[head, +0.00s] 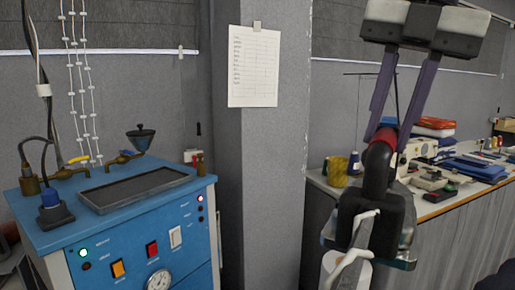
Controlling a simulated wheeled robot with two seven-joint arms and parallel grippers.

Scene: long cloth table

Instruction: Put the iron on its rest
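The iron (374,212) is at right of centre in the head view, with a black body, a dark handle with a red part, and a metal plate low down. My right gripper (386,140) comes down from the top right, its two long purple fingers on either side of the handle, shut on it. The iron appears held up in front of the long table. The rest appears to be the dark, rimmed tray (137,188) on top of the blue machine (130,238) at left. It is empty and well apart from the iron. My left gripper is not in view.
Brass taps (124,158), a dark funnel (140,138) and a cable plug (52,206) stand around the tray. A grey pillar (262,190) stands between the machine and the cluttered table (440,206). A yellow spool (338,172) is near the iron.

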